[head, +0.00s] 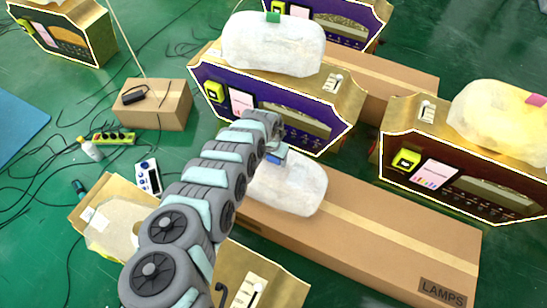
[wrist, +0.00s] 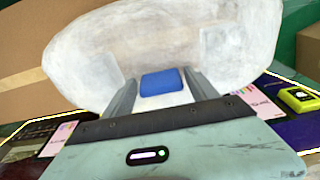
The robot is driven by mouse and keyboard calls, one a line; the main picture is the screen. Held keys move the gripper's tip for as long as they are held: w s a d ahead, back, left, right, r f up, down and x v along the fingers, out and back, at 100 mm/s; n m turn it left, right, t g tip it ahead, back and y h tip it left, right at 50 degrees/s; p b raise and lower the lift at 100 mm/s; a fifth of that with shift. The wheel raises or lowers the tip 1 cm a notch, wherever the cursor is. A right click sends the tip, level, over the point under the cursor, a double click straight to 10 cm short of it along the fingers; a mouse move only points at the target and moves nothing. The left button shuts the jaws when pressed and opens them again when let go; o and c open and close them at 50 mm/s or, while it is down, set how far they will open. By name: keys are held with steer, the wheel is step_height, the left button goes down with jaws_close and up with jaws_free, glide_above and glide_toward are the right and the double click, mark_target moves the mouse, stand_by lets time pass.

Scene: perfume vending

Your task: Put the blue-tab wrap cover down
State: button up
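The blue-tab wrap cover (head: 292,188) is a whitish, rounded, cloudy shell. In the head view it is over the left part of the long cardboard box, in front of the purple-fronted machine (head: 300,125). I cannot tell whether it touches the box or hangs just above it. My gripper (head: 279,150) is at its upper edge. In the wrist view the blue tab (wrist: 162,83) sits between my two fingers, which close on its sides, and the cover (wrist: 170,40) fills the space beyond. My arm hides part of the cover's left side in the head view.
The long box marked LAMPS (head: 390,240) has bare top to the right. A green-tab cover (head: 275,45) sits on the purple machine and a pink-tab cover (head: 505,118) on the dark red one. A small box (head: 153,105), power strip (head: 112,138) and cables lie left.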

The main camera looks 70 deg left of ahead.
steer(key=shift+o, duration=0.7)
steer(key=shift+s+r, duration=0.1)
steer(key=shift+r, duration=0.1)
step_height(320, 180, up, 12)
steer(key=s+d+p, duration=0.1)
steer(key=p, duration=0.6)
steer(key=shift+s+f, duration=0.15)
steer(key=shift+d, duration=0.1)
